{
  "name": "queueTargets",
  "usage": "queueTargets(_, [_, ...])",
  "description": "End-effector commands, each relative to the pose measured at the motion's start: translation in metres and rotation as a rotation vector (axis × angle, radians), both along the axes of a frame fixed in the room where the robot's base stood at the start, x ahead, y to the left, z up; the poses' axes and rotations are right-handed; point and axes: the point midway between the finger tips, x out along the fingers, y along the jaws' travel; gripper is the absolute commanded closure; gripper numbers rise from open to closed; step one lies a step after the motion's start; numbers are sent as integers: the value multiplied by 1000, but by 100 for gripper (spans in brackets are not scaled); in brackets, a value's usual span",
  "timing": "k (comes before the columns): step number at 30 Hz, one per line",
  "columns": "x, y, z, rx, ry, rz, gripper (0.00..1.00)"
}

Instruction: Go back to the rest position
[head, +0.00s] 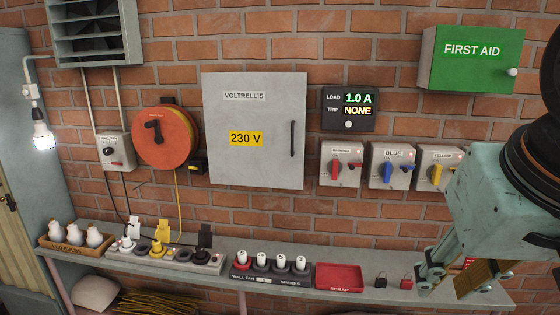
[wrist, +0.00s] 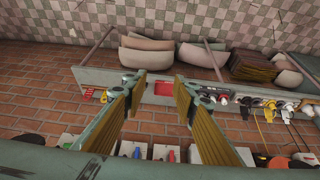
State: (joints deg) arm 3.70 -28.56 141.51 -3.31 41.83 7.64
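My gripper (wrist: 158,88) shows in the wrist view with its two fingers spread wide apart and nothing between them. In the head view my gripper (head: 462,282) hangs at the lower right, in front of the right end of the shelf (head: 262,283). Its fingers partly hide that end of the shelf. In the wrist view, the red scrap tray (wrist: 164,89) appears beyond the gap between the fingers, apart from them.
The shelf carries a bulb box (head: 75,247), a socket strip (head: 165,260), numbered fuses (head: 262,266) and padlocks (head: 381,281). Above are a voltage cabinet (head: 255,160), rotary switches (head: 392,168) and a first aid box (head: 470,60). A lit bulb (head: 42,136) hangs at left.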

Motion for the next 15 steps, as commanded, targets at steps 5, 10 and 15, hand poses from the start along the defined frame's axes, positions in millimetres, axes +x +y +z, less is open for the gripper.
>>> queueTargets(5, [-42,19,-8,1,51,86,74])
queueTargets(10, [-68,30,-13,2,85,142,74])
queueTargets(15, [-78,33,-15,3,100,163,74])
